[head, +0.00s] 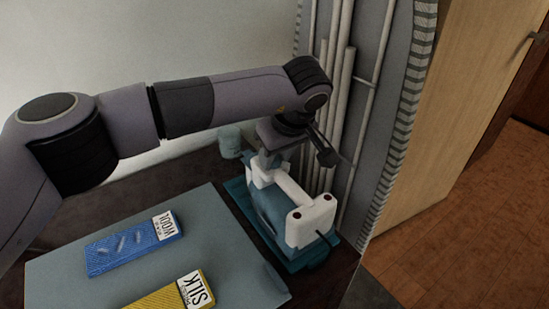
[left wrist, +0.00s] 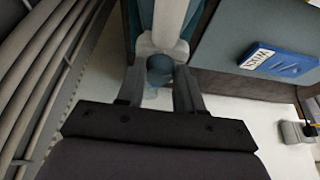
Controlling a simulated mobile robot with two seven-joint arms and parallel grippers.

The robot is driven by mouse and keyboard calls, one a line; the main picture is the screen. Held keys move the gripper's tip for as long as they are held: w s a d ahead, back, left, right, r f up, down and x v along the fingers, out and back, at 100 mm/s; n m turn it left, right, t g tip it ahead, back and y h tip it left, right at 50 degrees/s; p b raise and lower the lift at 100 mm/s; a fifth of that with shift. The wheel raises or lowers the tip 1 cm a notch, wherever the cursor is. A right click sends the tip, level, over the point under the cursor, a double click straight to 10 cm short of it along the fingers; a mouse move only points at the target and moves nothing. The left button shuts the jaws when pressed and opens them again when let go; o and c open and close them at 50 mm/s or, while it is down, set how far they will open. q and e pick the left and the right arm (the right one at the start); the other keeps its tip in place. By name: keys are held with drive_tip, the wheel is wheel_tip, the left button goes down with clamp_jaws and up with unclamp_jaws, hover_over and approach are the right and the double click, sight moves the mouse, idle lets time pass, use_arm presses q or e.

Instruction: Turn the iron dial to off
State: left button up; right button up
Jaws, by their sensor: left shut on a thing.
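The iron (head: 312,222), white and teal-blue, stands on a teal base (head: 240,196) at the right of the work surface. My left gripper (head: 264,168) reaches down from above onto the iron's far end. In the left wrist view, the left gripper's two fingers (left wrist: 160,85) close around a round blue knob, which looks like the iron dial (left wrist: 159,67), by the white body (left wrist: 168,22). The dial is hidden behind the gripper in the head view, and its setting cannot be read. My right gripper is in neither view.
A grey-blue board (head: 215,245) lies left of the iron, with a blue WOOL card (head: 130,245) and a yellow SILK card (head: 165,297) on it. A teal cylinder (head: 230,141) stands behind the base. Upright pipes (head: 345,110) rise close behind the iron and gripper.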

use_arm(q)
drive_tip(key=shift+w+d+n+g+y, duration=0.1)
drive_tip(key=shift+n+g+y, duration=0.25)
drive_tip(key=shift+n, duration=0.8)
drive_tip(key=shift+w+d+n+g+y, duration=0.1)
drive_tip(key=shift+n+g+y, duration=0.25)
drive_tip(key=shift+n, duration=0.8)
drive_tip(key=o, duration=1)
drive_tip(key=shift+o, duration=0.2)
drive_tip(key=v, duration=0.7)
drive_tip(key=shift+r, duration=0.1)
